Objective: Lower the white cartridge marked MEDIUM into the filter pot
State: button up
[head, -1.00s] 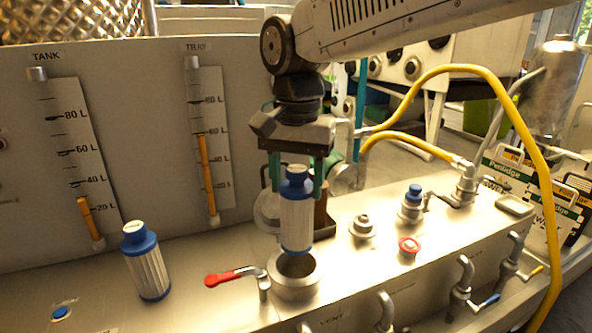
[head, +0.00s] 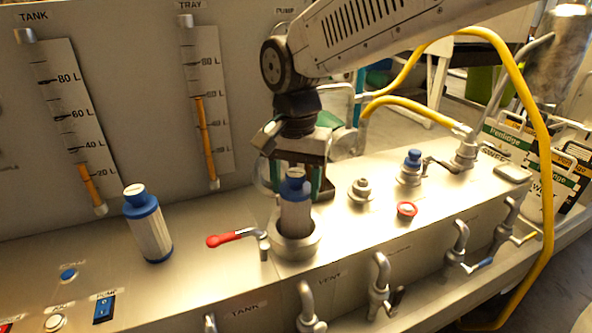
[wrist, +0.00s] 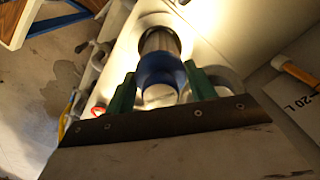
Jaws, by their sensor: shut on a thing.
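A white pleated cartridge with a blue cap (head: 296,212) is upright in my gripper (head: 295,188). The cartridge's lower end is inside the mouth of the metal filter pot (head: 308,246), and its lowest part is hidden by the rim. My gripper's green fingers are shut on the blue cap, which also shows between them in the wrist view (wrist: 160,72). I cannot read a marking on this cartridge. A second white cartridge with a blue cap (head: 149,226) stands upright on the bench to the left.
A red-handled lever (head: 228,239) stands just left of the pot. To the right are a metal fitting (head: 361,192), a red button (head: 407,210) and a blue-topped fitting (head: 411,168). A yellow hose (head: 540,130) arches over the right side. Bent taps line the front edge.

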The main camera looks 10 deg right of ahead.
aim_at(297, 216)
jog(key=shift+f, duration=3.85)
jog(key=o, duration=1.5)
jog(key=shift+f, duration=0.1)
jog(key=shift+s, duration=0.1)
jog(key=shift+d, duration=0.1)
jog(key=r, duration=0.8)
jog(key=shift+a+r, duration=0.1)
jog(key=shift+a, duration=0.1)
